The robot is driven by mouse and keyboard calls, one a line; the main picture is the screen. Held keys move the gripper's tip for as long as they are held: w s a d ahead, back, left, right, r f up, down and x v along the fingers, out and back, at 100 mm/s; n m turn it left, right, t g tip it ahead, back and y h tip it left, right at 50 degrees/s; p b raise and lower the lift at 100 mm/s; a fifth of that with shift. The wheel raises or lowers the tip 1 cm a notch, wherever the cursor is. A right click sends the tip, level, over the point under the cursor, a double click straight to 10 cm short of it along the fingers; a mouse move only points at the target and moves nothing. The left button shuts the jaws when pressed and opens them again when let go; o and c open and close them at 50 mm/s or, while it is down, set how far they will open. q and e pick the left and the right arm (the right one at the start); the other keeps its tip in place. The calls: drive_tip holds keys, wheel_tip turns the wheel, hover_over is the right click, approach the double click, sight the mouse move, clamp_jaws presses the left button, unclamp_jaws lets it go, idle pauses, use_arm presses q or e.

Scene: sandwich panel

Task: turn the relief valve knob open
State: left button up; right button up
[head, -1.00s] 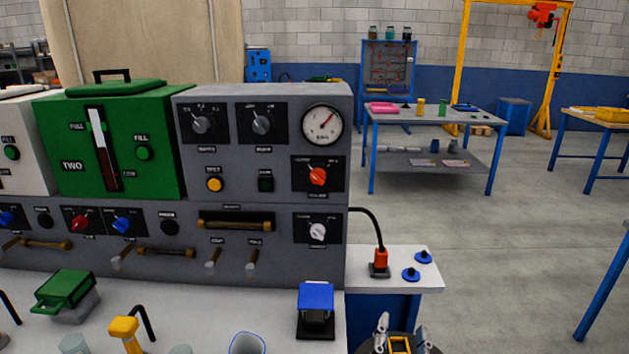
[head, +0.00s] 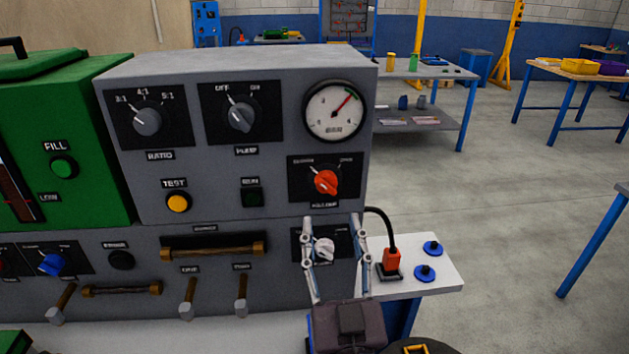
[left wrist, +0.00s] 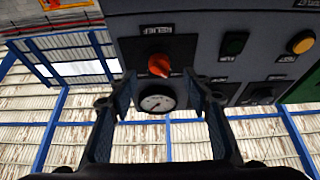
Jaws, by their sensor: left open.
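The orange-red knob (head: 326,182) sits on a dark plate on the grey panel, under the round gauge (head: 334,111). Its white pointer is tilted to the upper left, and its label is blurred. My left gripper (head: 332,220) is open and empty. Its fingers point up in front of the panel below the red knob, on either side of a white knob (head: 323,249), partly covering that knob's plate. In the left wrist view, which is upside down, the red knob (left wrist: 159,65) appears between the open fingertips, apart from them. My right gripper is out of view.
An orange-red plug-like part (head: 391,260) with a black cable stands right of the panel on a white ledge (head: 440,270). Two blue discs lie beside it. A brown handle bar (head: 212,248) and lever handles stick out left of the gripper. Floor to the right is open.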

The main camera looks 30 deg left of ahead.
sight(327, 190)
use_arm(q)
drive_tip(key=w+r+p, duration=0.1)
drive_tip(key=w+a+r+p, duration=0.1)
drive_tip(key=shift+w+a+r, duration=0.1)
drive_tip(key=shift+w+a, duration=0.2)
drive_tip(key=p+x, duration=0.1)
drive_tip(key=x, duration=0.2)
drive_tip(key=shift+w+a+f+p, duration=0.25)
drive_tip(key=shift+a+p, duration=0.05)
drive_tip(key=shift+p, duration=0.1)
drive_tip(key=c, duration=1.2)
drive_tip(key=shift+o, duration=0.2)
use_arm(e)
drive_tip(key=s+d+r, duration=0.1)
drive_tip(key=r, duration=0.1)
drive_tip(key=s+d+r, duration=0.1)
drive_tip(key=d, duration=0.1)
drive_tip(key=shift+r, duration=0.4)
